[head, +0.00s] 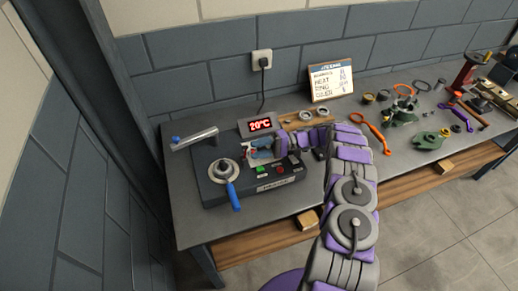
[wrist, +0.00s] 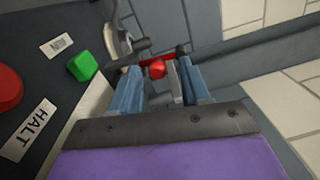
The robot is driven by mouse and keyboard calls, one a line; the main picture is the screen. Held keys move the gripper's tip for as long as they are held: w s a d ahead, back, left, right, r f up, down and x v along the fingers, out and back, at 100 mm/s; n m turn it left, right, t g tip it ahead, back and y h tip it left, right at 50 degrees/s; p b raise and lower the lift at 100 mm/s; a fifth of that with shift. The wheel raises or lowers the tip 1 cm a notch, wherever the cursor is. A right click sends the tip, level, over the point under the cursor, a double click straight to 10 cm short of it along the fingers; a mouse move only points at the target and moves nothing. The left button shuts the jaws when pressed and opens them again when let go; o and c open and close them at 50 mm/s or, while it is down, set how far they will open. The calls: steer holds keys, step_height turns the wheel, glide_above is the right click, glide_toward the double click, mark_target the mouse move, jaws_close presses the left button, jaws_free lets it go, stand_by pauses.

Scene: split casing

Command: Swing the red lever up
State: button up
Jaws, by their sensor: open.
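The red lever (wrist: 157,69) shows in the wrist view as a round red knob with a red bar behind it, just beyond and between my fingertips. My gripper (wrist: 156,84) is open, with one blue finger on each side of the knob's line. I cannot tell whether either finger touches it. In the head view my gripper (head: 259,153) is over the back middle of the dark machine box (head: 222,191). There the lever is mostly hidden by the gripper, with only a small red patch showing near it.
The box carries a green button (wrist: 82,66), a red button (wrist: 8,88) and a blue-handled dial (head: 234,196). A grey bar with a blue end (head: 195,138) lies left. Tools and clamps lie on the bench's right side.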

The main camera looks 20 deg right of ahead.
steer(key=s+a+r+p, duration=0.1)
steer(key=s+r, duration=0.1)
steer(key=s, duration=0.6)
steer(key=s+a+r+p, duration=0.1)
steer(key=s+r, duration=0.2)
steer(key=s, duration=0.4)
steer(key=shift+s, duration=0.4)
steer(key=shift+a+f, duration=0.1)
